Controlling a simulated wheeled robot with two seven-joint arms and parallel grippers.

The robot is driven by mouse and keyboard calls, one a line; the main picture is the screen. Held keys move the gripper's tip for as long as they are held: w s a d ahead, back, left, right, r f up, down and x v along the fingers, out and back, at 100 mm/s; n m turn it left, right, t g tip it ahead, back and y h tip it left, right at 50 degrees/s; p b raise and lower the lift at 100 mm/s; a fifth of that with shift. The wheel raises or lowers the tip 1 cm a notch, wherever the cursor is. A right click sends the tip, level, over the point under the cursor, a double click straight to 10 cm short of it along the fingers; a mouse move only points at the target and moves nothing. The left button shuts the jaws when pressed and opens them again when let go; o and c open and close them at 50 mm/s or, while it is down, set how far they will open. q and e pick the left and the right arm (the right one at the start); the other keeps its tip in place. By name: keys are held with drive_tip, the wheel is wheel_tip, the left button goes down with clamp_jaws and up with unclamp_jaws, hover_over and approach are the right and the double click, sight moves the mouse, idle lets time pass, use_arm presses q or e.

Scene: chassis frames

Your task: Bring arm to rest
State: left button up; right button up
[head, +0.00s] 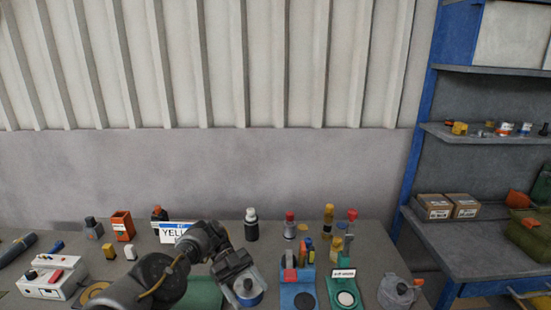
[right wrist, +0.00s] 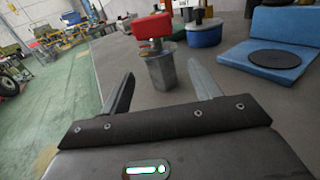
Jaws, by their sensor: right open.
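My left arm comes in from the lower left in the head view, bends over the bench, and ends in a dark left gripper (head: 243,279) pointing down. It is over a blue round container (head: 249,300), which also shows in the right wrist view (right wrist: 204,37). Whether its fingers touch the container is hidden. My right gripper (right wrist: 165,88) is open and empty in the right wrist view, near the bench edge. A grey post with a red top (right wrist: 152,27) stands just beyond its fingertips, apart from them. The right arm is not in the head view.
On the bench (head: 266,256), a blue stand with a black disc (head: 304,300) and a green stand with a white disc (head: 345,298) stand to the right. A blue shelf unit (head: 415,150) is at right. Green floor (right wrist: 60,90) lies beyond the bench edge.

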drive_tip(key=v, duration=0.5)
